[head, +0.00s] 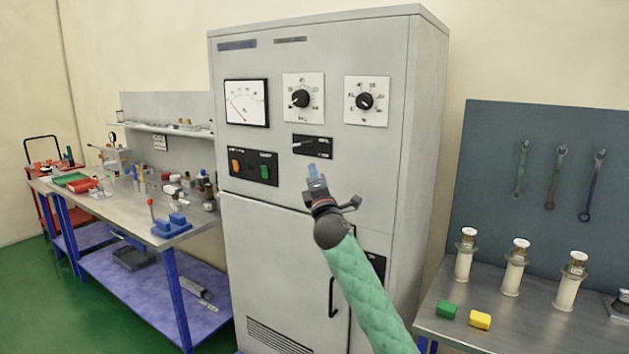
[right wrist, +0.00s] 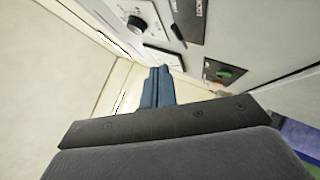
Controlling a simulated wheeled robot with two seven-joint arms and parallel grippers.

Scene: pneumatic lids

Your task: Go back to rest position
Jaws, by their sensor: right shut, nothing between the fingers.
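My right gripper (head: 316,180) is raised in front of the grey cabinet (head: 280,205), just below the black lever switch (head: 312,146). Its blue fingers are shut and empty. In the right wrist view the shut fingers (right wrist: 158,85) point toward the cabinet front, with a dial (right wrist: 137,24) and the green button (right wrist: 225,73) beyond. I cannot tell the exact gap to the panel. My right arm comes in from the lower right of the head view. My left gripper is not in view.
A workbench (head: 120,205) with many small items stands left of the cabinet. At right, a metal table (head: 540,335) holds three cylinders, a green block (head: 446,309) and a yellow block (head: 480,320). A pegboard (head: 490,200) with wrenches is behind it.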

